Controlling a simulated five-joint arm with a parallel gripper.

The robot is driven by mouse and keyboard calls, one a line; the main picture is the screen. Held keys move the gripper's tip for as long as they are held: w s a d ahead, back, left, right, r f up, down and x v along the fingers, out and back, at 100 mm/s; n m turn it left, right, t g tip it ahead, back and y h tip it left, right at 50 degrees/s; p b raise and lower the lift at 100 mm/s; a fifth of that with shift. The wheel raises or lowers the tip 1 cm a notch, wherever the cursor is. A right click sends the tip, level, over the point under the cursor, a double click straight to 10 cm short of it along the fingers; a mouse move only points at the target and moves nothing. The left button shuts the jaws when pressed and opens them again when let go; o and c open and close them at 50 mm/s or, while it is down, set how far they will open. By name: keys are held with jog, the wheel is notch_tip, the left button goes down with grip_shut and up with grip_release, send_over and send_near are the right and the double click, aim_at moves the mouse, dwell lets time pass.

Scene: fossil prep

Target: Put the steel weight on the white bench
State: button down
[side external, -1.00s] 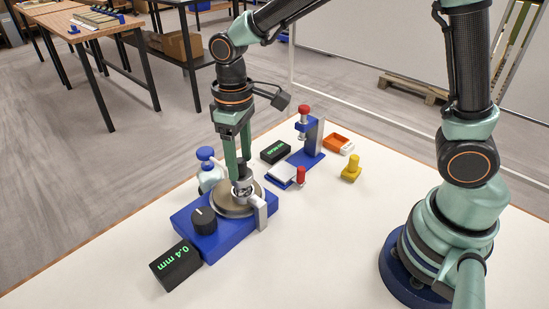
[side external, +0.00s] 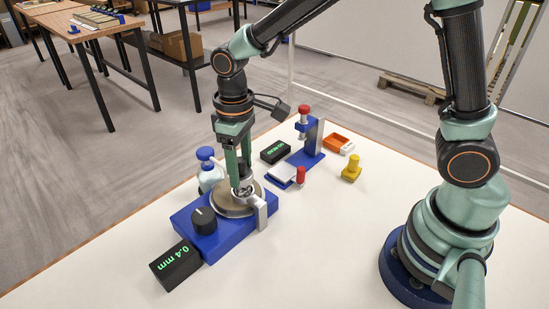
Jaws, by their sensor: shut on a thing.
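The steel weight (side external: 243,193) is a small shiny piece on the round metal plate of a blue device (side external: 228,239). My gripper (side external: 241,183) points straight down over the plate, and its green fingers are shut on the steel weight, which they partly hide. I cannot tell whether the weight touches the plate. The white bench (side external: 310,255) spreads out around the device, with its bare top between the device and my base.
A black 0.4 mm display (side external: 176,265) and a dark knob (side external: 204,220) are at the device's front. A blue-capped bottle (side external: 209,172) stands behind it. A blue stand (side external: 308,150), an orange tray (side external: 337,143) and a yellow weight-like piece (side external: 351,169) lie farther back.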

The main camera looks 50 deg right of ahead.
jog(key=shift+r, duration=2.5)
jog(key=shift+s, duration=0.1)
notch_tip(320, 180, up, 4)
send_over(271, 254)
notch_tip(271, 254, down, 20)
jog(key=shift+f, duration=0.1)
jog(key=shift+c, duration=0.9)
grip_release()
jog(key=shift+f, duration=0.15)
